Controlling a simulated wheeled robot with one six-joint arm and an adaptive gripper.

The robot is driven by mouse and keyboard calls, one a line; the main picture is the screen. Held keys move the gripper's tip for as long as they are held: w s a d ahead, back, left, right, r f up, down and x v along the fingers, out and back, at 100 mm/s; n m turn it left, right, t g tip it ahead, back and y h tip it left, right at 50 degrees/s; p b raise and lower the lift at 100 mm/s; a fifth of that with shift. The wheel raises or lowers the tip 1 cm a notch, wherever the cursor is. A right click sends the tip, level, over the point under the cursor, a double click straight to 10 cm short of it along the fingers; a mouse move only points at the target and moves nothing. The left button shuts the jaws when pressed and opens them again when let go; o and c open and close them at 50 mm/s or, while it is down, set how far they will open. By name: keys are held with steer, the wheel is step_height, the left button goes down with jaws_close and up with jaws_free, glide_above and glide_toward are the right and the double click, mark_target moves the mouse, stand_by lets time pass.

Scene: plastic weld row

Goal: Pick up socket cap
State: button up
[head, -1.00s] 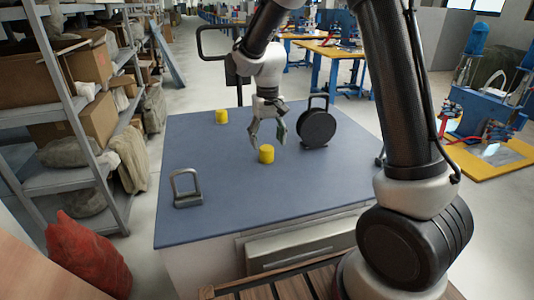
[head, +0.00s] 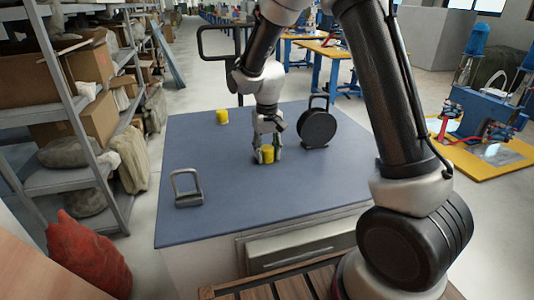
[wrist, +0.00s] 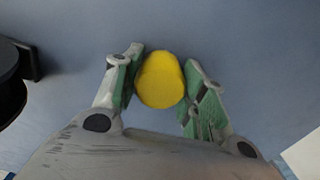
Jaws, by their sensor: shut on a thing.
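A yellow cylinder, which looks like the socket cap (head: 267,155), stands on the blue tabletop (head: 230,190). It also shows in the wrist view (wrist: 160,80) between the green finger pads. My gripper (head: 267,157) points down over it with a finger on each side, and is shut on it. The wrist view also shows my gripper (wrist: 163,85) around the cap. A second yellow cylinder (head: 222,117) stands apart at the back left of the table.
A black round thing with a handle (head: 317,127) stands close to the right of my gripper. A grey metal frame (head: 187,188) stands at the front left. Shelves (head: 75,120) line the left side. The table's front middle is clear.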

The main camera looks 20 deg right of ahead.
mark_target(267, 148)
step_height(267, 148, up, 10)
stand_by(0.6)
